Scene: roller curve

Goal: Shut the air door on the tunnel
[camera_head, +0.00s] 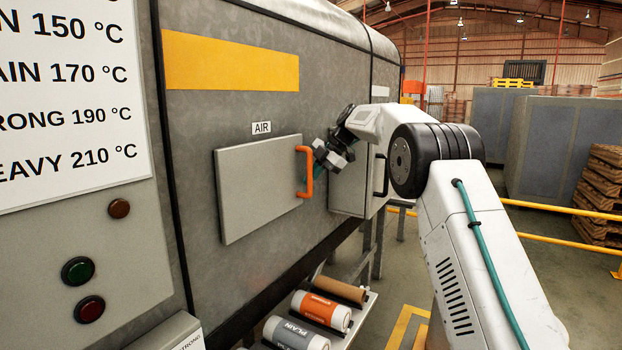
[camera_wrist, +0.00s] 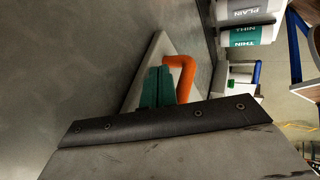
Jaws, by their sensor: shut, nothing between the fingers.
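The air door (camera_head: 255,190) is a flat grey panel below the AIR label on the tunnel's side. It has an upright orange handle (camera_head: 301,172) near its right edge. My gripper (camera_head: 316,180) is just right of the handle in the head view, shut and empty. In the wrist view, its teal fingers (camera_wrist: 157,87) are together beside the orange handle (camera_wrist: 181,75), in front of the door panel (camera_wrist: 152,60). Whether they touch it is unclear.
A second panel with a black handle (camera_head: 380,175) is further right on the tunnel (camera_head: 225,110). Below, a shelf holds an orange roll (camera_head: 322,310) and a grey PLAIN roll (camera_head: 295,333). Buttons (camera_head: 78,271) are at the left. Yellow rails (camera_head: 560,242) stand behind my arm.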

